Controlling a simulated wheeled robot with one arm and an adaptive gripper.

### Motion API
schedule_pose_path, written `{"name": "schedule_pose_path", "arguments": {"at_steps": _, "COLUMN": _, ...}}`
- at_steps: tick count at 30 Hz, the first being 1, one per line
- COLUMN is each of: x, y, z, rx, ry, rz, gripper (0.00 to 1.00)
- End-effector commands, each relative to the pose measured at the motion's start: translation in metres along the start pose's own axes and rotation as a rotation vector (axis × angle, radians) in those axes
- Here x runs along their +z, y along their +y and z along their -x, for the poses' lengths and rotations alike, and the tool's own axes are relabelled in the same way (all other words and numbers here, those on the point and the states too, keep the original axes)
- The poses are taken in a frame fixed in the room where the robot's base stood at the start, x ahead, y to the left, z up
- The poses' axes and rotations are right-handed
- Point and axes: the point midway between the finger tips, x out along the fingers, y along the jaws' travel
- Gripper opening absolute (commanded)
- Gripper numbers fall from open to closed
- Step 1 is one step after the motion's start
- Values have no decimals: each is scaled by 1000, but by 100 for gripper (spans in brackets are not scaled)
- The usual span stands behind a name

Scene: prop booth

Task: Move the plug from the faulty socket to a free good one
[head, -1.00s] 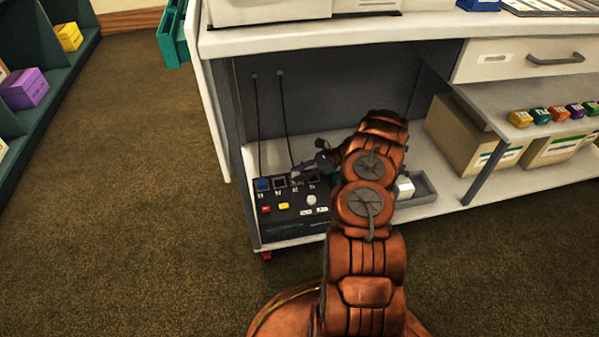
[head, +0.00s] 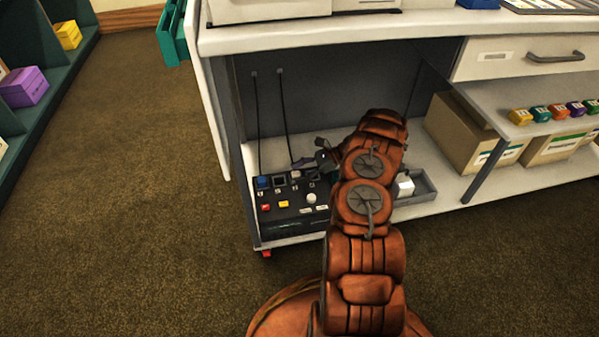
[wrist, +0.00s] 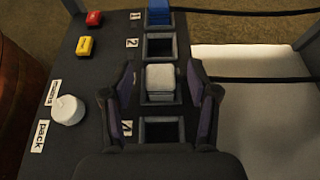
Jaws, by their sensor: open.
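A dark socket panel (head: 290,222) stands on the cabinet's lower shelf. In the wrist view its sockets run in a row. A blue plug (wrist: 159,13) sits in socket 1. Socket 2 (wrist: 160,46) is empty. A pale grey plug (wrist: 160,78) sits in the third socket. Socket 4 (wrist: 161,131) is empty. My gripper (wrist: 160,92) is open, with a finger on either side of the grey plug. I cannot tell whether they touch it. In the head view my gripper (head: 304,164) is small, just above the panel. No visible mark clearly shows which socket is faulty.
Two black cables (head: 283,115) hang from the cabinet's back wall to the plugs. The panel also has a red button (wrist: 93,18), a yellow button (wrist: 84,46) and a white knob (wrist: 67,110). A grey tray (head: 424,188) with a white block and cardboard boxes (head: 460,135) are to the right.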

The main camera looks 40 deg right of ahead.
Motion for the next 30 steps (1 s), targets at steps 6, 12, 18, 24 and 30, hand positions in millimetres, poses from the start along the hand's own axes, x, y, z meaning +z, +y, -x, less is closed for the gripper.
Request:
{"name": "schedule_pose_path", "arguments": {"at_steps": 6, "x": 0, "y": -1, "z": 10, "rx": -2, "ry": 0, "rz": 2, "gripper": 59}}
{"name": "schedule_pose_path", "arguments": {"at_steps": 12, "x": -1, "y": -1, "z": 41, "rx": -3, "ry": 2, "rz": 2, "gripper": 59}}
{"name": "schedule_pose_path", "arguments": {"at_steps": 18, "x": 0, "y": -1, "z": 73, "rx": -3, "ry": 2, "rz": 2, "gripper": 59}}
{"name": "schedule_pose_path", "arguments": {"at_steps": 24, "x": -2, "y": 0, "z": 99, "rx": -3, "ry": 2, "rz": -2, "gripper": 59}}
{"name": "schedule_pose_path", "arguments": {"at_steps": 30, "x": -1, "y": 0, "z": 115, "rx": -2, "ry": 1, "rz": 0, "gripper": 59}}
